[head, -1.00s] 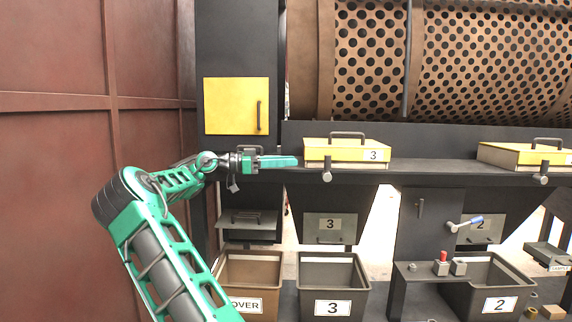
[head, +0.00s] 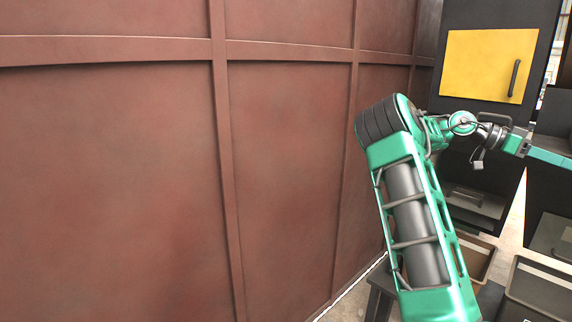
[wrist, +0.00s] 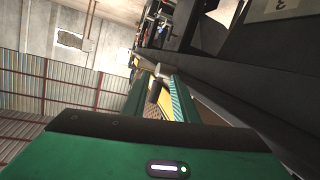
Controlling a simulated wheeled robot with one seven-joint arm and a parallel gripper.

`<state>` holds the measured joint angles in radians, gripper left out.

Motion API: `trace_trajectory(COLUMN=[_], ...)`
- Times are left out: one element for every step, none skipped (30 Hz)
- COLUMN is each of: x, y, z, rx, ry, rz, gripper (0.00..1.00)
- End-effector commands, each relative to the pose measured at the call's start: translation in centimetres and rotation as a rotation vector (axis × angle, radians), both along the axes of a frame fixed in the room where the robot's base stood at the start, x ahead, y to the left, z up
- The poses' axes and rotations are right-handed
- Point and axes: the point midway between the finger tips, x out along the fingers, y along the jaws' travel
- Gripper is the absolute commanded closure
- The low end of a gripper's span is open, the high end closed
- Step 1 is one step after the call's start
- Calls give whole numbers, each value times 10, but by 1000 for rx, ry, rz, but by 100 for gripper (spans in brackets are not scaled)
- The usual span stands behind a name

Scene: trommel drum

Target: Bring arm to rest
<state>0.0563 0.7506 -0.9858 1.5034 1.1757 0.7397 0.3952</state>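My arm, green with dark joints, stretches up and to the right in the head view. My gripper (head: 556,156) is at the right edge of that view, in front of the dark machine frame, and its tips are cut off. In the wrist view my gripper (wrist: 160,98) shows two green fingers standing apart. Yellow and perforated brown surfaces show through the gap, and nothing appears held.
A red-brown panelled wall (head: 290,150) fills the left and middle. A yellow door (head: 489,65) with a dark handle is above my wrist. Below are a brown bin (head: 478,262) and a dark bin (head: 540,290).

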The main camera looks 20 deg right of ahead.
Motion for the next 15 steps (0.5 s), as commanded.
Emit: trace_trajectory(x=[-13, -17, -23, -27, -30, -33, -35, -37, -39, -40, -40, -41, -40, -41, -40], y=[1, 1, 4, 6, 9, 14, 19, 24, 31, 37, 44, 53, 61, 70, 81], z=[-13, -22, -34, -43, -51, -63, -71, -80, -90, -98, -106, -115, -122, -128, -137], rx=[78, 126, 191, 237, 284, 345, 389, 435, 493, 535, 578, 633, 674, 714, 767], ry=[-28, -42, -59, -73, -86, -102, -115, -127, -143, -155, -165, -179, -189, -199, -209], rz=[13, 26, 43, 59, 75, 101, 119, 139, 168, 190, 214, 248, 276, 303, 342], gripper=[74, 74, 74, 74, 74, 74, 74, 74, 74, 74, 74, 74, 74, 74, 74])
